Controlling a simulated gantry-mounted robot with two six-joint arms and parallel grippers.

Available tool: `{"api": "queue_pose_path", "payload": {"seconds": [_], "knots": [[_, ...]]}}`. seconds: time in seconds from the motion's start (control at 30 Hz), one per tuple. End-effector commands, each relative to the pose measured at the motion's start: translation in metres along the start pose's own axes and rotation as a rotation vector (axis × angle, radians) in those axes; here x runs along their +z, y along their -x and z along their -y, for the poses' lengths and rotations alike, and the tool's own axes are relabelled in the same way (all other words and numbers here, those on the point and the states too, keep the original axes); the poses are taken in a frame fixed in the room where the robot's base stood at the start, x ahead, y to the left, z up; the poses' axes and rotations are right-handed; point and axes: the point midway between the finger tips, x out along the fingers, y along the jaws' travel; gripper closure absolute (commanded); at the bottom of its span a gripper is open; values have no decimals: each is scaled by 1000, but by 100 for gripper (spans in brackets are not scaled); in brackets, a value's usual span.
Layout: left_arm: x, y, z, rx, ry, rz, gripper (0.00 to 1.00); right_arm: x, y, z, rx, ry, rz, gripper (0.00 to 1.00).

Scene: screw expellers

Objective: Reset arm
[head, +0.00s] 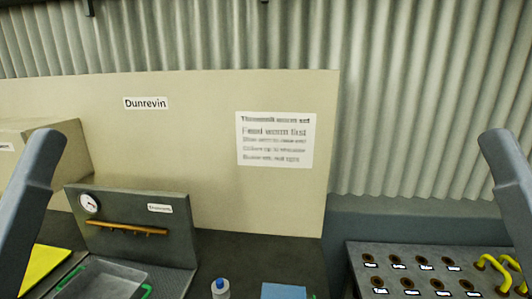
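A dark grey housing (180,238) with a round gauge (89,203), a small label and an orange-brown rod (127,229) across its face stands at the lower left. A grey tray with green handles (100,281) lies in front of it. My two arms show only as grey links at the left and right edges. Both grippers are out of view, so what they hold is hidden.
A beige panel (200,95) carries a "Dunrevin" label and a partly blurred notice (275,139) reading "Feed worm first". A blue-capped bottle (220,290), blue sheet (283,291) and yellow sheet (40,269) lie low. A labelled rack (410,250) with holes and yellow handles (497,270) is lower right.

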Motion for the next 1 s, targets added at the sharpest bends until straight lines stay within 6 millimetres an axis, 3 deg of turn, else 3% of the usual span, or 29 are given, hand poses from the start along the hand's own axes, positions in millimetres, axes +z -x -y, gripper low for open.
{"api": "queue_pose_path", "payload": {"seconds": [0.03,0.53,0.7,1.0], "knots": [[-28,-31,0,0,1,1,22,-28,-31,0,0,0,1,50],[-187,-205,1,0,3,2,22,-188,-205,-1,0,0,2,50],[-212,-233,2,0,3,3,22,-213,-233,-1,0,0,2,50],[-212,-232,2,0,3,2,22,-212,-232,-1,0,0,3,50]]}}
